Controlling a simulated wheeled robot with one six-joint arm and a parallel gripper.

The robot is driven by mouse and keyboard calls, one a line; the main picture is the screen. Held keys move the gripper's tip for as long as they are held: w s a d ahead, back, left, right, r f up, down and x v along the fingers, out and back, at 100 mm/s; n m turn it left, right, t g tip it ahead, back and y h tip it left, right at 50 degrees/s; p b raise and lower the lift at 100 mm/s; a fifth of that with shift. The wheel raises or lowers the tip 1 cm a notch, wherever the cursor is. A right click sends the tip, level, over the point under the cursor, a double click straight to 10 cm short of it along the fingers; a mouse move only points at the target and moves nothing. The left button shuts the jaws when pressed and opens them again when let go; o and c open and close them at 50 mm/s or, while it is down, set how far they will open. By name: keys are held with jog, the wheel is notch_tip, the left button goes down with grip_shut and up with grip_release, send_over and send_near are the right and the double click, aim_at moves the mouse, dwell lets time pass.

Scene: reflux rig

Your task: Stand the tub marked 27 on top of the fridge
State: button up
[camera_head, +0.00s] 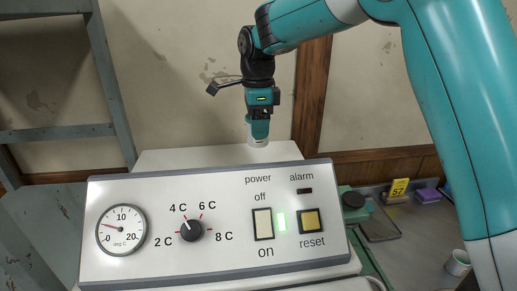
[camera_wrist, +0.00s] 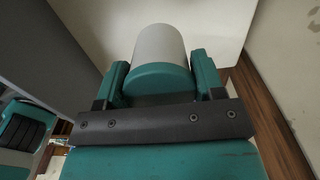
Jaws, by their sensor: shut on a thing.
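My gripper (camera_head: 259,128) is shut on a small pale tub (camera_head: 257,142) with a teal end, and points down over the back part of the fridge's white top (camera_head: 205,158). In the wrist view the tub (camera_wrist: 160,45) sits between the two teal fingers of my gripper (camera_wrist: 160,75), its teal end towards my wrist. No number shows on it, so I cannot read a 27. The tub looks upright. I cannot tell whether its base touches the fridge top. The fridge's sloping front panel (camera_head: 140,188) carries a dial gauge, a knob and switches.
The visible fridge top around the tub is bare. A grey-blue metal frame (camera_head: 105,85) stands at left and a wall is behind. At right, a counter holds a yellow tag marked 57 (camera_head: 399,187), a purple block (camera_head: 427,195) and a white cup (camera_head: 458,261).

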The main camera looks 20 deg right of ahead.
notch_tip(320, 180, down, 8)
jog(key=shift+r+p, duration=0.15)
jog(key=shift+p, duration=0.5)
jog(key=o, duration=0.9)
jog(key=shift+o, duration=0.2)
notch_tip(320, 180, up, 12)
jog(key=shift+r+b, duration=0.1)
jog(key=shift+b, duration=1)
jog(key=shift+s+a, duration=0.1)
